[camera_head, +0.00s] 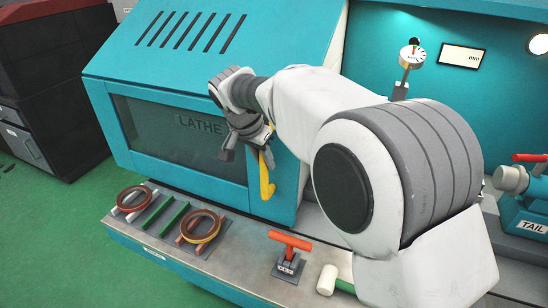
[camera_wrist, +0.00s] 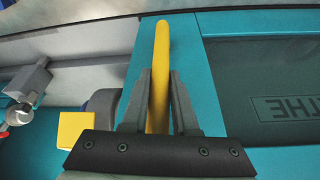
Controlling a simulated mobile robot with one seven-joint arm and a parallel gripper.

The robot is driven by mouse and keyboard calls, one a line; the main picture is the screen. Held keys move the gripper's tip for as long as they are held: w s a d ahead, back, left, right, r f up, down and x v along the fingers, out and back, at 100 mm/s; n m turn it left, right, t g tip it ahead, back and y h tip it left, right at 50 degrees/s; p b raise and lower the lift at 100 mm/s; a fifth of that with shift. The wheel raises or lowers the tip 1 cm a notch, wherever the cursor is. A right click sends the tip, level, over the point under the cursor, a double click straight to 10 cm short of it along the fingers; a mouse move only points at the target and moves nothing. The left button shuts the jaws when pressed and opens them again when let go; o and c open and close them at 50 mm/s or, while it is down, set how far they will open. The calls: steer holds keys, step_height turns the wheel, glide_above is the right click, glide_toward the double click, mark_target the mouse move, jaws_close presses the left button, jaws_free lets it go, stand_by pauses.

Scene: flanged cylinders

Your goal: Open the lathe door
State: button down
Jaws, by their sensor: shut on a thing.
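The lathe door (camera_head: 96,100) is a teal panel with a dark window (camera_head: 165,140) marked LATHE, at the left of the machine in the head view. Its yellow bar handle (camera_head: 266,180) is at the right edge of the window. My gripper (camera_head: 257,150) is at the handle's upper part. In the wrist view the yellow handle (camera_wrist: 161,50) passes between the two grey fingers of my gripper (camera_wrist: 161,85), which are shut on it. The window (camera_wrist: 275,95) lies to the right there. My arm hides part of the door's right side.
The machine's lit bay with a dial gauge (camera_head: 412,55) is right of the door. A tray (camera_head: 225,275) below holds brown rings (camera_head: 200,228), green rods (camera_head: 170,222), a red-handled tool (camera_head: 290,245) and a mallet (camera_head: 328,280). A tailstock (camera_head: 525,205) is far right.

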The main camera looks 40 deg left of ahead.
steer(key=shift+a+r, duration=0.1)
steer(key=shift+a, duration=0.05)
steer(key=c, duration=0.7)
jaws_free()
steer(key=p+v, duration=0.1)
steer(key=v, duration=1.6)
steer(key=shift+r, duration=0.2)
